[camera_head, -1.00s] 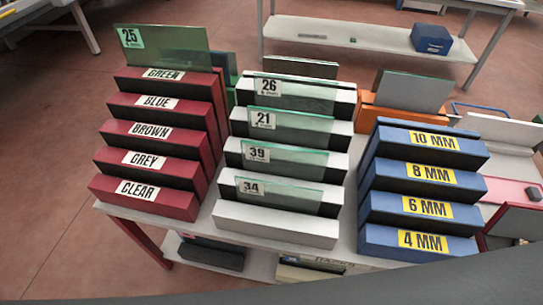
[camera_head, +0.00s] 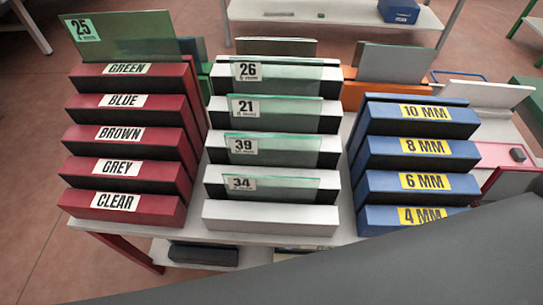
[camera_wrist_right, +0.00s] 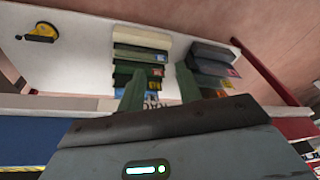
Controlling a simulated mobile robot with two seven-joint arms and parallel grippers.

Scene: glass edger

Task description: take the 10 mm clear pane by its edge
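Several greenish clear panes stand on edge in the white stepped rack (camera_head: 270,217). They are the tagged panes 26 (camera_head: 300,72), 21 (camera_head: 300,112), 39 (camera_head: 292,151) and 34 (camera_head: 290,187). The small print on the tags is too small to read surely, so I cannot tell which pane is 10 mm clear. My left gripper is not in view.
The red rack (camera_head: 120,211) has glass colour labels; the blue rack (camera_head: 372,218) has labels from 10 MM to 4 MM. An orange rack (camera_head: 355,97) holds a grey pane (camera_head: 390,64) behind. A back table (camera_head: 300,12) carries a blue box (camera_head: 398,10).

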